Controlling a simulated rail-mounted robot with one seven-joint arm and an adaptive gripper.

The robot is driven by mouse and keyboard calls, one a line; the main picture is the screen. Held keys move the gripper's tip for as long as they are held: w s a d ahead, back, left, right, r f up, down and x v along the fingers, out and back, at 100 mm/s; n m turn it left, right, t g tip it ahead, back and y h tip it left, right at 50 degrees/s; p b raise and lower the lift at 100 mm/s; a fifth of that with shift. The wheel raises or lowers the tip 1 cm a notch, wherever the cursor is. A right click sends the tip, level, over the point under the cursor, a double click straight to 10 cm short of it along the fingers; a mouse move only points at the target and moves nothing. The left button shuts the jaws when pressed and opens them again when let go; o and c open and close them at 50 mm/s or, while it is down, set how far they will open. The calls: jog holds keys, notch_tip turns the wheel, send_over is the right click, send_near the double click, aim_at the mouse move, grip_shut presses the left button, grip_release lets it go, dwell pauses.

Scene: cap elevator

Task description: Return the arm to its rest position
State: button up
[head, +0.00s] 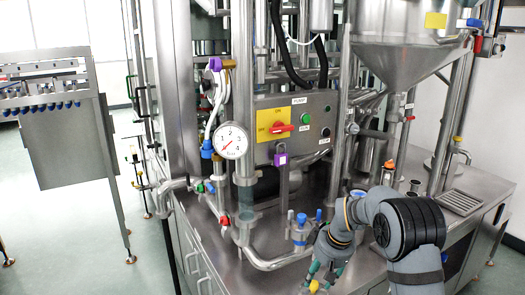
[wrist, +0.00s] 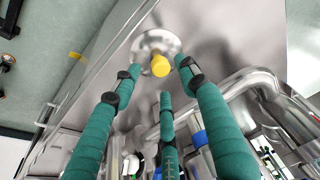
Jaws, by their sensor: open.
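My arm (head: 408,235) reaches in from the lower right in the head view, bent low over the steel bench. My gripper (head: 318,275) is at the bottom edge there, partly cut off, with its green fingers pointing down. In the wrist view my gripper (wrist: 160,78) has its green, black-banded fingers spread apart, with nothing held between them. A small yellow knob (wrist: 160,66) shows between and beyond the fingertips, in front of a round steel disc (wrist: 154,42). A yellow spot, likely the same knob, shows beside the fingers in the head view (head: 314,286). Contact with it cannot be told.
Steel pipes with blue-topped fittings (head: 300,220) stand just left of my arm. A control box (head: 290,128), a pressure gauge (head: 231,141) and a large funnel (head: 405,45) stand behind. Open floor (head: 70,245) lies left of the machine.

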aim_at(315, 283)
jog(key=x, duration=0.4)
jog(key=shift+w, duration=0.1)
jog(key=shift+r, duration=1.8)
